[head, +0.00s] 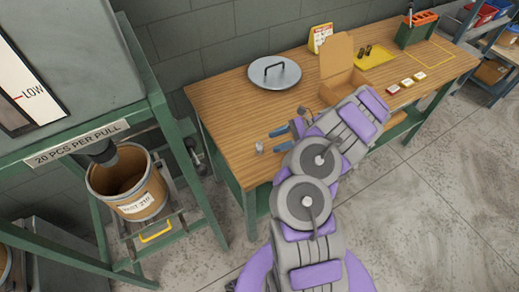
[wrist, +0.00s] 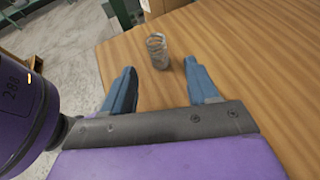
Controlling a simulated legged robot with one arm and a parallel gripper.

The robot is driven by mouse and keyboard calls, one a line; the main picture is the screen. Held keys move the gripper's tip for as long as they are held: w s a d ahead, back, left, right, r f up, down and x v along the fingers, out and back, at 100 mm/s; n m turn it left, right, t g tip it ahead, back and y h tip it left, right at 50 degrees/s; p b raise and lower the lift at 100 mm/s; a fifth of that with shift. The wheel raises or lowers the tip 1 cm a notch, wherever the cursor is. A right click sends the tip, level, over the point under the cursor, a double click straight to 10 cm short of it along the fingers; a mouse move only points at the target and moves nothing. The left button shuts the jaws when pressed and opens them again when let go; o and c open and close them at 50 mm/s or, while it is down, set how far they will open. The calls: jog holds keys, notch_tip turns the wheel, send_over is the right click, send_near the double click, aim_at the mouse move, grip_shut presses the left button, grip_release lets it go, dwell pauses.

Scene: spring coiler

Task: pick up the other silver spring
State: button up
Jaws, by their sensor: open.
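A silver spring (head: 260,147) stands upright on the wooden workbench (head: 225,120), near its front left edge. It also shows in the wrist view (wrist: 157,50) as an open wire coil. My gripper (head: 275,140) has blue fingers, spread apart and empty, pointing left toward the spring. The spring appears apart from both fingers. No second silver spring can be made out clearly.
An open cardboard box (head: 340,75) stands beyond my arm. Two dark pieces stand on a yellow mat (head: 375,58). A barrel (head: 127,185) sits left of the bench. Bench around the spring is clear.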

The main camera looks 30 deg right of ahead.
aim_at(260, 148)
jog(key=shift+b+x, duration=1.1)
jog(key=shift+x, duration=2.65)
jog(key=c, duration=1)
